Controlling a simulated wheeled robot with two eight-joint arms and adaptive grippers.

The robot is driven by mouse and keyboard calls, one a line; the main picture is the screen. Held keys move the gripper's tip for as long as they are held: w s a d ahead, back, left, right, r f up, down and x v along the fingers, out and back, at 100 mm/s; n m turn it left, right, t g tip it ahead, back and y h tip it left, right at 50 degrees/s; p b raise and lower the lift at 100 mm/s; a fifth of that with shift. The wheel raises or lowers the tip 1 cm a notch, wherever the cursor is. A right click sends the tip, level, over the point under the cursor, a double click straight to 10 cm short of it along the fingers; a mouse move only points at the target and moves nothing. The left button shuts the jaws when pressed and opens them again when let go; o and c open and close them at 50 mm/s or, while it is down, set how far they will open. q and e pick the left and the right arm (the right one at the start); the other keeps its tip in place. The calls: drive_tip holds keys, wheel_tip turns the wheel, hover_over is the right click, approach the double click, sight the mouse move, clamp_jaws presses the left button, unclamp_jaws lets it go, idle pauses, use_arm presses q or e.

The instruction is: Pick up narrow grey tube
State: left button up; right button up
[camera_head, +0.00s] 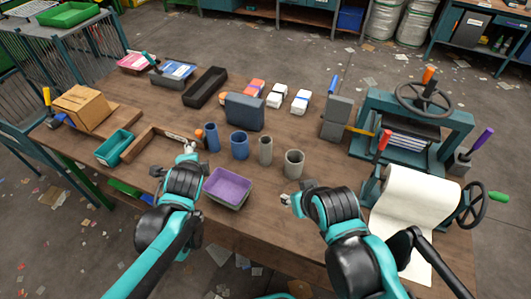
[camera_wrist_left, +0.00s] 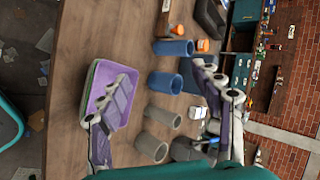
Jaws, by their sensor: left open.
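The narrow grey tube (camera_head: 265,150) stands upright on the wooden table, between a wide blue tube (camera_head: 239,145) and a wide grey tube (camera_head: 294,163). It also shows in the left wrist view (camera_wrist_left: 163,117), apart from the fingers. My left gripper (camera_head: 187,155) is open and empty, to the left of the tubes and near the narrow blue tube (camera_head: 211,137). Its spread fingers show in the left wrist view (camera_wrist_left: 163,85). My right gripper (camera_head: 287,201) is in front of the wide grey tube, and its fingers are too small to read.
A purple bin (camera_head: 228,187) sits at the table's front edge, between my arms. A teal bin (camera_head: 115,147) and a wooden tray (camera_head: 140,146) lie to the left. A dark box (camera_head: 244,111) stands behind the tubes. A press (camera_head: 405,135) and a paper roll (camera_head: 418,195) occupy the right.

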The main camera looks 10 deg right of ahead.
use_arm(q)
drive_tip(key=w+d+f+m+t+h, duration=0.1)
drive_tip(key=w+d+f+m, duration=0.15)
drive_tip(key=d+m, duration=0.35)
drive_tip(key=w+d+f+m+t, duration=0.1)
drive_tip(key=w+d+f+m, duration=0.1)
drive_tip(key=w+d+m, duration=0.3)
drive_tip(key=m+t+h, duration=0.1)
drive_tip(key=m+h, duration=0.1)
drive_tip(key=m, duration=0.8)
approach(266, 145)
drive_tip(key=x, duration=0.5)
drive_tip(key=shift+w+f, duration=0.15)
drive_tip(key=shift+w+d+f+h+b, duration=0.15)
drive_tip(key=shift+w+f+b, duration=0.15)
drive_tip(key=shift+w, duration=0.25)
drive_tip(key=shift+w+d+f+h+b, duration=0.15)
drive_tip(key=shift+w+f+b, duration=0.1)
drive_tip(key=shift+w, duration=0.35)
drive_tip(key=b+x, duration=0.1)
drive_tip(key=x, duration=0.3)
drive_tip(key=shift+w+a, duration=0.15)
drive_tip(key=shift+w, duration=0.05)
drive_tip(key=shift+w+b, duration=0.3)
drive_tip(key=shift+w, duration=0.1)
drive_tip(key=shift+s, duration=0.1)
drive_tip(key=c, duration=1)
